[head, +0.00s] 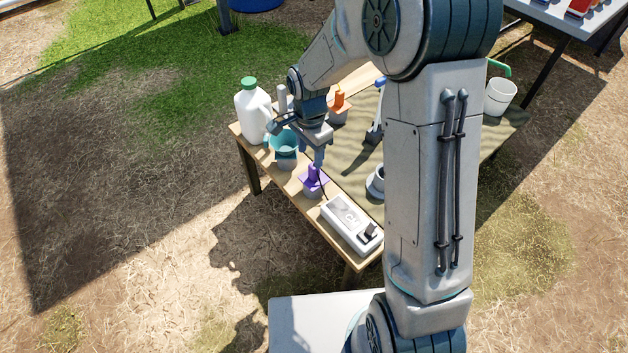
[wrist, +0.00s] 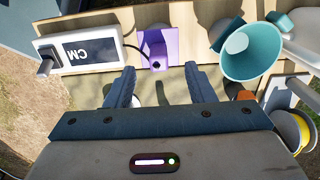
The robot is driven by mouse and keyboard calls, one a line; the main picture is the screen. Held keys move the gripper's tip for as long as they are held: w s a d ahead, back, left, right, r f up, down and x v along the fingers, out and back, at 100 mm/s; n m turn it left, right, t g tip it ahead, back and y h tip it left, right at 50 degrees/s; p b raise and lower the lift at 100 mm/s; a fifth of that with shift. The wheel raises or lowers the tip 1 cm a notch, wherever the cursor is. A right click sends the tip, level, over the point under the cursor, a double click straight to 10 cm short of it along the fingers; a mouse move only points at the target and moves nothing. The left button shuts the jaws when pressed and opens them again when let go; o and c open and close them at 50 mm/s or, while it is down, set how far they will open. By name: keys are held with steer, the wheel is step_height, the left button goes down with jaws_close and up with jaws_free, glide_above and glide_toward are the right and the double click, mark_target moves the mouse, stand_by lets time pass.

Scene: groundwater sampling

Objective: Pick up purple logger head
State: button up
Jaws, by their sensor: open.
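The purple logger head (head: 313,178) sits near the front edge of the wooden table, on top of a grey round base. In the wrist view the purple logger head (wrist: 157,52) lies just beyond my fingertips, roughly between their lines. My gripper (head: 318,158) is above the logger head in the head view, pointing down. In the wrist view my gripper (wrist: 160,78) has its two fingers apart with nothing between them. Whether a finger touches the logger head cannot be told.
A white box meter marked CM (head: 350,222) lies to the right of the logger head. A teal funnel (head: 285,140) and a white jug with green cap (head: 252,110) stand to the left. An orange-topped piece (head: 339,100) stands behind. The wooden table (head: 288,182) is crowded.

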mark_target(314, 170)
step_height(314, 170, down, 3)
steer(key=shift+r+b, duration=0.1)
steer(key=shift+b, duration=0.2)
steer(key=f+b, duration=0.1)
steer(key=f, duration=0.2)
steer(key=d+f+b, duration=0.1)
steer(key=f, duration=0.1)
steer(key=shift+w+f+b, duration=0.2)
steer(key=shift+b, duration=0.1)
steer(key=shift+r, duration=0.1)
jaws_close()
